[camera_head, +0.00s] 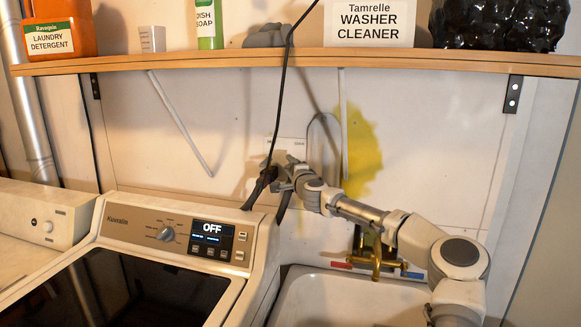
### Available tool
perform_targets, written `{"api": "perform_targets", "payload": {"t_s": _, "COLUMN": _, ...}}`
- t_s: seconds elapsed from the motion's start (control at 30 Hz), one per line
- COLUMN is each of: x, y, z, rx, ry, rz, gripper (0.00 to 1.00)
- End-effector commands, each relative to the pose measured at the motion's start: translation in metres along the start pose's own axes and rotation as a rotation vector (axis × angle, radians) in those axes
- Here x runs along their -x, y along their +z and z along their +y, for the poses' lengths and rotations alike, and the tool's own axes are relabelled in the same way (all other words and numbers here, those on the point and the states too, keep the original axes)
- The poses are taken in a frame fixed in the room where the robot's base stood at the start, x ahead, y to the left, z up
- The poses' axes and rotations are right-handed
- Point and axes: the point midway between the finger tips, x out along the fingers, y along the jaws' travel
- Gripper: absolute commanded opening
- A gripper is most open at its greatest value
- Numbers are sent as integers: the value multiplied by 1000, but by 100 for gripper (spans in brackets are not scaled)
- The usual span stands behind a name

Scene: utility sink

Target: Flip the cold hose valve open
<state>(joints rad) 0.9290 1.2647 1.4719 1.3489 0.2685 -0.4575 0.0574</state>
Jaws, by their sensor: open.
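My gripper (273,177) is open, with my arm reaching left across the wall from the sink. A brass faucet (376,258) is above the sink, between a red strip and a blue strip (411,274). The faucet is right of and below the gripper, apart from it.
A black cord (284,75) hangs past the gripper towards the washer (175,240). The white sink (325,300) is at the bottom. A wooden shelf (250,61) with bottles and boxes runs above. A grey looped hose (324,130) and a yellow stain (362,150) are right of the gripper.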

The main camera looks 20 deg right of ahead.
Motion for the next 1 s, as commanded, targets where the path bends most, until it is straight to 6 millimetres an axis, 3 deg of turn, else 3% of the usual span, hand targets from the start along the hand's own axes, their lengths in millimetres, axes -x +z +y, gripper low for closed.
{"api": "perform_targets", "payload": {"t_s": 0.07, "x": 0, "y": 0, "z": 0, "rx": 0, "ry": 0, "rz": 0, "gripper": 42}}
{"api": "perform_targets", "payload": {"t_s": 0.3, "x": 0, "y": 0, "z": 0, "rx": 0, "ry": 0, "rz": 0, "gripper": 1}}
{"api": "perform_targets", "payload": {"t_s": 0.7, "x": 0, "y": -2, "z": 1, "rx": 0, "ry": -1, "rz": -11, "gripper": 0}}
{"api": "perform_targets", "payload": {"t_s": 1.0, "x": 3, "y": -6, "z": 1, "rx": 2, "ry": -4, "rz": -150, "gripper": 0}}
